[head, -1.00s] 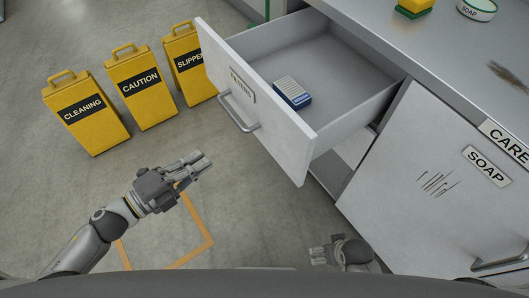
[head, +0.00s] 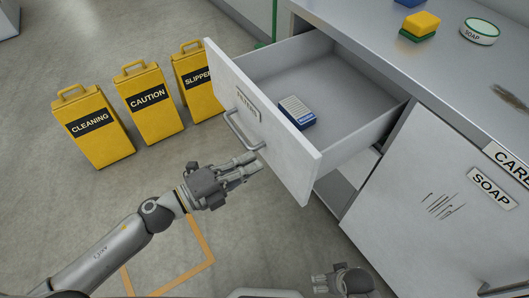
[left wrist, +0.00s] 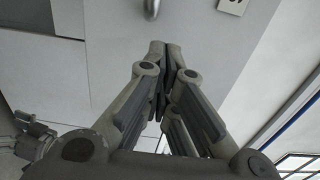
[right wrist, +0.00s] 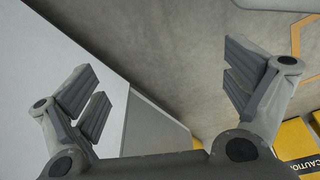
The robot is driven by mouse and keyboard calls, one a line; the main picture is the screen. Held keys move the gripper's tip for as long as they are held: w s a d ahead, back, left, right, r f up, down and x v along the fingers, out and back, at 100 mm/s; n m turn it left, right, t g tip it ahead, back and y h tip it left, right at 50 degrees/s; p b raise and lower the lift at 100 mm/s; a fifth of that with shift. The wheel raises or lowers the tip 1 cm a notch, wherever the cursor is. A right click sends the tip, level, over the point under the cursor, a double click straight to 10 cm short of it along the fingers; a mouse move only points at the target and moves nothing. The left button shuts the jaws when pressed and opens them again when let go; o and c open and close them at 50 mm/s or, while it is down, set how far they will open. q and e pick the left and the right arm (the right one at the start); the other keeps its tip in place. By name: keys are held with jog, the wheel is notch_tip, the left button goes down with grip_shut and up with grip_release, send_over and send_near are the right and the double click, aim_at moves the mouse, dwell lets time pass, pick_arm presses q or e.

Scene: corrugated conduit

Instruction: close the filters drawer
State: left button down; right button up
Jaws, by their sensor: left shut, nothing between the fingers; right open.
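The filters drawer (head: 275,140) stands pulled out of the grey cabinet, with its label and a bar handle (head: 243,131) on its white front. A blue and white box (head: 296,112) lies inside it. My left gripper (head: 252,164) is shut and empty, close in front of the drawer face below the handle; I cannot tell whether it touches. In the left wrist view its closed fingers (left wrist: 165,50) point at a pale panel, with a bit of metal handle (left wrist: 151,8) at the top. My right gripper (right wrist: 158,85) is open and empty, low by the cabinet.
Yellow signs reading CLEANING (head: 95,127), CAUTION (head: 148,103) and SLIPPERY (head: 198,82) stand on the floor left of the drawer. The SOAP door (head: 430,200) is right of it. A sponge (head: 419,26) and soap tin (head: 480,32) sit on the counter.

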aim_at(274, 150)
pick_arm(q)
jog(key=shift+x, duration=2.2)
pick_arm(e)
jog(key=shift+s+f, duration=0.3)
jog(key=shift+f, duration=0.25)
jog(key=shift+s+f, duration=0.25)
jog(key=shift+f, duration=0.25)
pick_arm(q)
jog(key=shift+w, duration=0.1)
pick_arm(e)
jog(key=shift+d, duration=0.15)
